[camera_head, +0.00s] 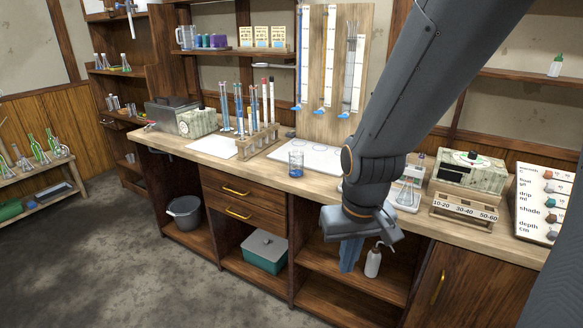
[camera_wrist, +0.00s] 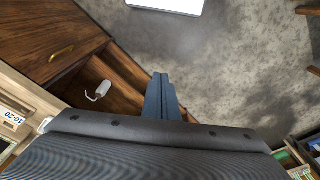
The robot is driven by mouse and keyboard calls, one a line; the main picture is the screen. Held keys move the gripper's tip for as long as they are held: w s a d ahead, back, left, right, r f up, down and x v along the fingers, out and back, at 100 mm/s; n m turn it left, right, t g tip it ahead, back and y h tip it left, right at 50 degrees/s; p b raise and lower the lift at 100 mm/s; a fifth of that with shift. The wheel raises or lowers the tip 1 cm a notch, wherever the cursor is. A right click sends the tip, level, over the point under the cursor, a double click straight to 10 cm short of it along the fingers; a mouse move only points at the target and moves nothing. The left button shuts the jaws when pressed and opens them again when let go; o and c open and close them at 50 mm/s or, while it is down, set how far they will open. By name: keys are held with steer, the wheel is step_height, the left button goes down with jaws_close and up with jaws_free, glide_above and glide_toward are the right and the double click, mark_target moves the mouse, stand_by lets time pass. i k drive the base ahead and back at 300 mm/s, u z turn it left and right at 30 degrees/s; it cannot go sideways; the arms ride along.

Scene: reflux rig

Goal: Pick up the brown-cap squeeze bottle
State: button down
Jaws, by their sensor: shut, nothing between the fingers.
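A white squeeze bottle with a bent spout (camera_head: 373,262) stands on the shelf inside the open bench compartment in the head view. In the wrist view the white bottle (camera_wrist: 103,89) shows left of my fingers, at the compartment. My gripper (camera_head: 349,268) points down in front of the bench, just left of the bottle in the picture, and is apart from it in the wrist view. Its fingers (camera_wrist: 160,82) are together and empty.
The bench top (camera_head: 250,165) overhangs the compartment, with a beaker (camera_head: 296,163) and a tube rack (camera_head: 258,142) on it. A teal box (camera_head: 265,252) sits in the bay to the left. A green-capped bottle (camera_head: 555,66) stands on the upper right shelf. The floor in front is clear.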

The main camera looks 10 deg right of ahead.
mark_target(374, 256)
steer(key=u, duration=0.35)
steer(key=k, duration=0.2)
steer(key=z, duration=0.55)
steer(key=i, duration=0.1)
steer(key=z, duration=0.55)
